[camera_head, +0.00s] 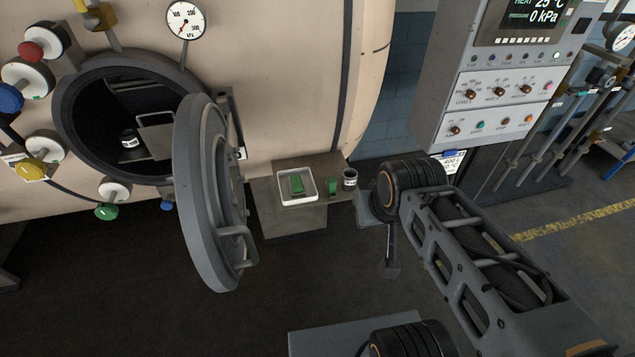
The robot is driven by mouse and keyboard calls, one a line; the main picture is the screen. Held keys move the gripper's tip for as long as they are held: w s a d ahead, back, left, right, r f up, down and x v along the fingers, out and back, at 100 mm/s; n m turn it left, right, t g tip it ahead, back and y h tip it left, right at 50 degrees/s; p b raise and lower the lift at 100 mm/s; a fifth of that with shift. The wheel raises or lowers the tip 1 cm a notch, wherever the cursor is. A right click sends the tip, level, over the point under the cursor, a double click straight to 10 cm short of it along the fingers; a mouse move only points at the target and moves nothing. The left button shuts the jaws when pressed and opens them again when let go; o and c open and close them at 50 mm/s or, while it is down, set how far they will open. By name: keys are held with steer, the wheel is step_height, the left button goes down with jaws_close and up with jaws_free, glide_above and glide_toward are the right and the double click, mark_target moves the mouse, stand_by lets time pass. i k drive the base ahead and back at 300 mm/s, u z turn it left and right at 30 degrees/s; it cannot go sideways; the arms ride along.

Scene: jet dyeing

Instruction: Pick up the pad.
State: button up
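A flat green piece, which looks like the pad (297,184), lies in a white tray (284,201) on a low grey stand beside the big vessel. A smaller green block (332,187) stands on the same stand, just right of the tray. I cannot tell for sure which of the two is the pad. My arm reaches in from the lower right. My gripper (390,268) seems to hang at its far end, right of and nearer than the stand, apart from both green pieces. Its fingers cannot be made out.
A dark jar with a white label (350,179) stands on the right of the stand (262,190). The vessel's round door (205,190) hangs open to the left. A control cabinet (490,90) stands at right. The floor before the stand is clear.

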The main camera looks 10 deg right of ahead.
mark_target(296, 185)
steer(key=z, duration=0.35)
steer(key=i, duration=1)
steer(key=u, duration=1.5)
